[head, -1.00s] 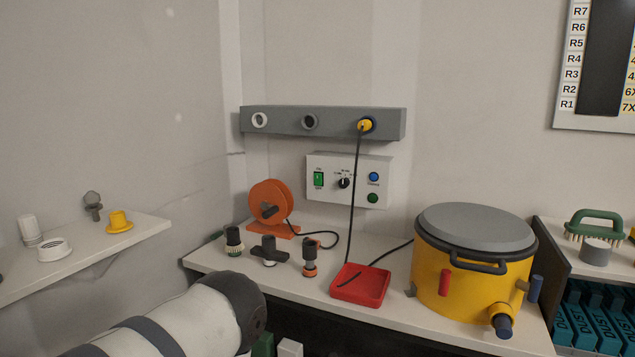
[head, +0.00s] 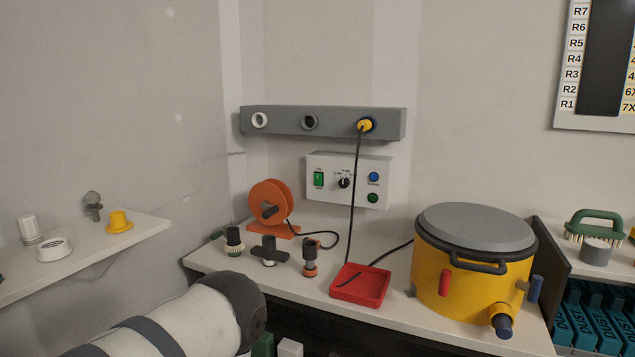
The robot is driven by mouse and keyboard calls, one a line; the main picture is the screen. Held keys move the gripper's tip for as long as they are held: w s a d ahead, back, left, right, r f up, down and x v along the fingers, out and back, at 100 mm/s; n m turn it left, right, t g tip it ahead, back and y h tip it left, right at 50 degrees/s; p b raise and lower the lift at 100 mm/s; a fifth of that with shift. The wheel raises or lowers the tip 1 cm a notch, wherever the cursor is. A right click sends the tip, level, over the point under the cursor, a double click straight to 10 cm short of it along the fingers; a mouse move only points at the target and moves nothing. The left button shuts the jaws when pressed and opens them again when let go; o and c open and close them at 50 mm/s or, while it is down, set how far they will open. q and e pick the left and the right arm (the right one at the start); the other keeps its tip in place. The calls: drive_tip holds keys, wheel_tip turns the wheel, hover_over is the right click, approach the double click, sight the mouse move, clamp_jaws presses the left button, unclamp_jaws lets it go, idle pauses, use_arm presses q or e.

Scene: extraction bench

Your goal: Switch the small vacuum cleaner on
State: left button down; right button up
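The small vacuum cleaner appears to be the yellow drum (head: 465,285) with a grey lid (head: 475,230) and black handle, standing at the right end of the bench. A red handle (head: 444,283) and a blue one (head: 536,289) are on its sides, and a blue-tipped port (head: 502,322) is low in front. A white control box (head: 350,180) on the wall has a green rocker switch (head: 319,179), a black rotary knob (head: 344,183), a blue button (head: 374,176) and a green one (head: 373,198). My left arm shows at the lower left, but neither gripper is visible.
A grey wall rail (head: 280,121) has a yellow plug (head: 365,125) with a black cable hanging to the bench. An orange reel (head: 270,203), several fittings and a red tray (head: 360,286) occupy the bench (head: 215,262). A shelf (head: 90,255) is at left.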

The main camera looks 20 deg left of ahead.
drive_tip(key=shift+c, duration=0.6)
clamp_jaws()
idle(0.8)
